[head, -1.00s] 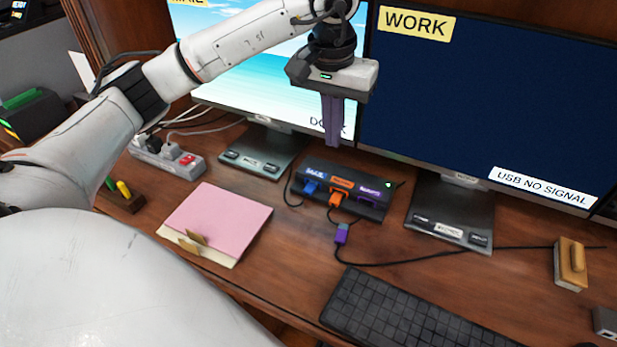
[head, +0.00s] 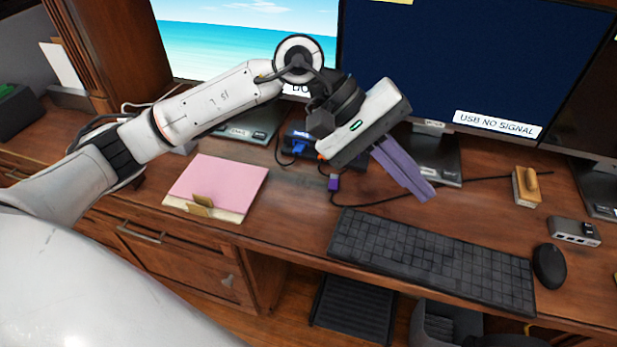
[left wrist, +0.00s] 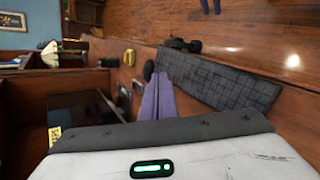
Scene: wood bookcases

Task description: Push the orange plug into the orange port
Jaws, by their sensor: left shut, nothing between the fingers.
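The black hub (head: 296,142) stands below the monitors in the head view. My left gripper (head: 424,192) hangs in front of its middle and right part. A small bit of orange (head: 320,156) shows beside the gripper body; the rest of the orange plug and the orange port are hidden. My left gripper's purple fingers are together and empty, to the right of the hub, above the desk behind the keyboard. They also show in the left wrist view (left wrist: 158,80). Two dark purple tips (left wrist: 210,5) at that view's top edge may be my right gripper; I cannot tell.
A purple plug (head: 333,183) lies on its cable before the hub. The blue plug (head: 299,150) is at the hub's left. A keyboard (head: 430,255), mouse (head: 549,266), grey hub (head: 575,232), wooden block (head: 526,186) and pink notepad (head: 217,185) lie on the desk. Monitors stand behind.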

